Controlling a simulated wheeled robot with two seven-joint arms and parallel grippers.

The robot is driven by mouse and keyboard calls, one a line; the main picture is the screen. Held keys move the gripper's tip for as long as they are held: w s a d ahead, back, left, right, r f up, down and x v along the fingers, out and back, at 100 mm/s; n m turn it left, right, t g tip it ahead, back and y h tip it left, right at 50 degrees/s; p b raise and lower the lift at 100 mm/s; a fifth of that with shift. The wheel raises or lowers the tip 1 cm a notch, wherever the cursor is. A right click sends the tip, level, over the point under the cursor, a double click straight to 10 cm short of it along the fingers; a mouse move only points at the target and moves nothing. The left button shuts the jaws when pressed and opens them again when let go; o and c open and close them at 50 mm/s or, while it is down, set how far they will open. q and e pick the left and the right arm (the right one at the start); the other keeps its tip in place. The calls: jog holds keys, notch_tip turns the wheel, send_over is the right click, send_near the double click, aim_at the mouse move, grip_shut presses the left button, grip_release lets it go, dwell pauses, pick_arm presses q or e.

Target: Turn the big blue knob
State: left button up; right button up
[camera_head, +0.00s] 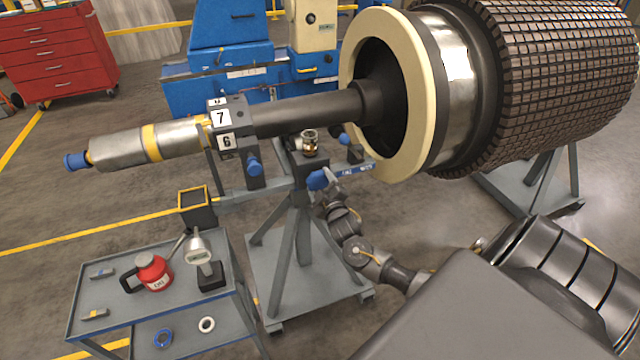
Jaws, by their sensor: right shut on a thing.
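The big blue knob (316,180) sits on the front of the rotor stand (301,220), below the rotor's dark shaft. My right gripper (325,181) reaches up to it from the lower right. It is small in view and appears shut on the knob, its fingers partly covering the knob's right side. My left gripper is not in view.
The rotor (560,75) with its cream ring (428,95) fills the upper right. A grey cart (115,255) holds a red can (152,273) and a gauge (200,252). A red cabinet (55,50) stands behind.

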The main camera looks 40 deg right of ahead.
jog(key=m, duration=0.7)
jog(key=shift+a+f, duration=0.1)
jog(key=m+p, duration=0.1)
jog(key=m, duration=0.5)
jog(key=shift+a+m, duration=0.1)
jog(key=shift+m, duration=0.2)
jog(key=m+p, duration=0.1)
jog(key=m, duration=0.5)
jog(key=shift+w+a, duration=0.1)
jog(key=m+p, duration=0.1)
jog(key=m, duration=0.4)
jog(key=shift+m, duration=0.4)
jog(key=o, duration=1)
